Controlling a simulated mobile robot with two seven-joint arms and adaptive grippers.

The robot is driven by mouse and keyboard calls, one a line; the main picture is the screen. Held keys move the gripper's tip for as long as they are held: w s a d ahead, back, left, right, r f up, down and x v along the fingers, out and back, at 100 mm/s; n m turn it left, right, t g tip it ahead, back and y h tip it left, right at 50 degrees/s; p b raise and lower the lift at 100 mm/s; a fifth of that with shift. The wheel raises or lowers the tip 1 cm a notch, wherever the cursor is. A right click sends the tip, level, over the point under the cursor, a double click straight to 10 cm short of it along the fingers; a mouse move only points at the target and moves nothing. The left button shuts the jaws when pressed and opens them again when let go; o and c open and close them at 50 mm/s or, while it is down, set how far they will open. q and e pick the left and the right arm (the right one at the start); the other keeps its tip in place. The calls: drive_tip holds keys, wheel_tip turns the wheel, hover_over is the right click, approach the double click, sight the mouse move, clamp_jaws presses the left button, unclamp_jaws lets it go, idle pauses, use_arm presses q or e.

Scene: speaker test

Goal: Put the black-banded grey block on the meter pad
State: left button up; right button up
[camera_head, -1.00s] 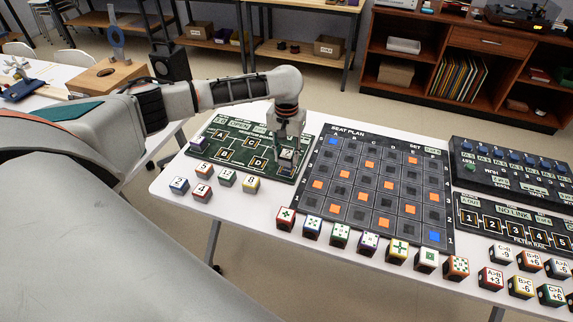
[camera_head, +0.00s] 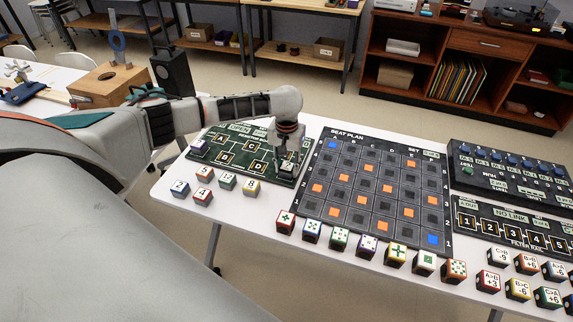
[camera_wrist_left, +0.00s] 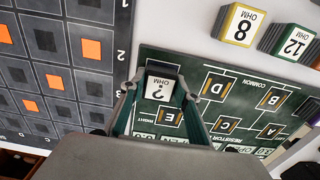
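A block (camera_wrist_left: 158,89) with a white top marked "? OHM" and dark sides stands on the green resistor board near slot E; its grey colour and black band are hard to make out. My left gripper (camera_head: 287,158) is above the board's right part. In the left wrist view its two fingers (camera_wrist_left: 162,92) are spread on either side of this block; I cannot tell whether they touch it. In the head view the block is mostly hidden by the gripper. The green board (camera_head: 215,165) carries slots marked A to E; I cannot make out which part is the meter pad. My right gripper is not in view.
A purple-sided block (camera_head: 199,148) sits at the board's left end. Several number blocks, among them the yellow "8" block (camera_head: 251,187), stand in front. The seat plan board (camera_head: 375,185) lies close to the right, with a row of patterned blocks before it.

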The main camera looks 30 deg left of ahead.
sight(286, 167)
use_arm(q)
drive_tip(key=shift+o, duration=1.3)
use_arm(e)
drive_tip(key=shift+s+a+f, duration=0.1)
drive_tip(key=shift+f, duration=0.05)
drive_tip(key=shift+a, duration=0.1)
use_arm(q)
drive_tip(key=shift+b, duration=0.7)
drive_tip(key=shift+r, duration=0.9)
wheel_tip(286, 167, up, 10)
drive_tip(key=p, duration=0.2)
drive_tip(key=shift+r, duration=0.25)
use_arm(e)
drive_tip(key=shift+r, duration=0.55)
